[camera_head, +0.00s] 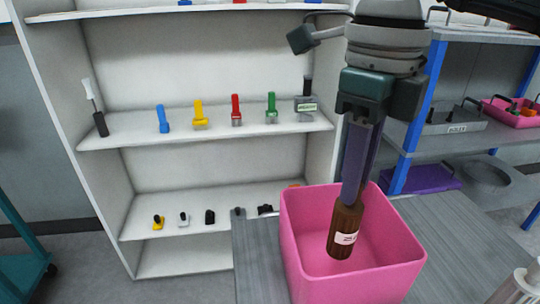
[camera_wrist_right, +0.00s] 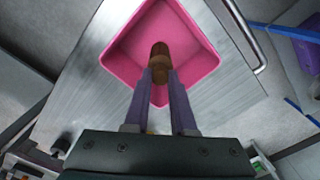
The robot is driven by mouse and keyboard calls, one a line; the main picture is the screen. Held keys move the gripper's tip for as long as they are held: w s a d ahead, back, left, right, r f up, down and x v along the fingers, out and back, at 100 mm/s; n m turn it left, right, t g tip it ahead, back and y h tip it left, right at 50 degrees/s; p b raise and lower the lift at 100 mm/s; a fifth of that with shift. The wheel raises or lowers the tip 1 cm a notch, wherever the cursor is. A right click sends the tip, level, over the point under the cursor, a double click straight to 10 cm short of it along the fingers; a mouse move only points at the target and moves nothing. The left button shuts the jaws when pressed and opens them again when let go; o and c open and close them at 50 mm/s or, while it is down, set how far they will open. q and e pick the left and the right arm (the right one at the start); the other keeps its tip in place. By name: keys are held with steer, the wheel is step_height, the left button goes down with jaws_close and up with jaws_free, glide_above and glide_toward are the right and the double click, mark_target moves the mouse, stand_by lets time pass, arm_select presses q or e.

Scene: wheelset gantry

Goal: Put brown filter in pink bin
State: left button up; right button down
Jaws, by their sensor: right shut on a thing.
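The brown filter (camera_head: 344,232) is a brown cylinder with a white label. My right gripper (camera_head: 350,200) is shut on its upper end and points down, with the filter hanging nearly upright over the pink bin's opening. The filter's lower end appears inside the rim in the head view; its exact height above the floor of the bin is unclear. The pink bin (camera_head: 400,268) stands on a grey table. In the right wrist view the filter (camera_wrist_right: 159,62) sits between the two fingers, with the pink bin (camera_wrist_right: 200,50) around it. My left gripper is not in view.
A white shelf unit (camera_head: 205,135) behind holds several coloured tools and small parts. The grey table (camera_head: 258,262) has clear surface left of the bin. A blue-posted rack (camera_head: 415,120) stands at right, and a white cylindrical object (camera_head: 520,285) is at lower right.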

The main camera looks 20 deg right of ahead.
steer(key=shift+f, duration=2.15)
steer(key=shift+f, duration=0.2)
steer(key=c, duration=0.7)
jaws_free()
steer(key=shift+c, duration=0.2)
steer(key=shift+r, duration=0.25)
step_height(320, 180, up, 12)
